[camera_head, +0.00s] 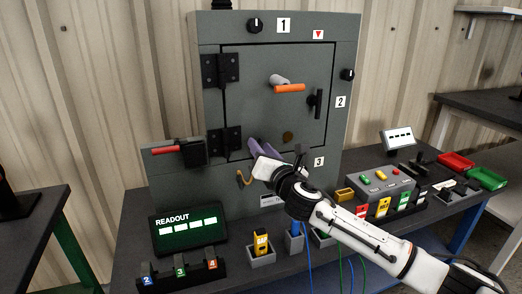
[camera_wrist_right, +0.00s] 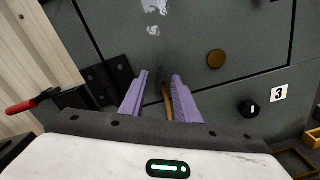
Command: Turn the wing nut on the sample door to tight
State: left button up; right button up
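The grey enclosure door (camera_head: 250,75) is shut, with black hinges on its left. It bears an orange-barred handle (camera_head: 288,88), a black upright handle (camera_head: 318,103) at its right edge and a bronze disc (camera_head: 288,136) low down. The disc also shows in the right wrist view (camera_wrist_right: 216,58). I cannot tell for sure which part is the wing nut. My right gripper (camera_head: 257,146) is at the door's lower part. Its purple fingers (camera_wrist_right: 160,95) are apart, with a thin tan strip (camera_wrist_right: 167,103) visible between them; contact cannot be told. My left gripper is not in view.
A red-handled lever (camera_head: 168,149) sticks out left of the door. Black knobs marked 1, 2 and 3 surround it; knob 3 (camera_wrist_right: 248,108) is near my right gripper. A readout (camera_head: 188,228), a button box (camera_head: 378,183) and small holders crowd the bench below.

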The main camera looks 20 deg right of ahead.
jog(key=shift+w, duration=0.2)
grip_shut()
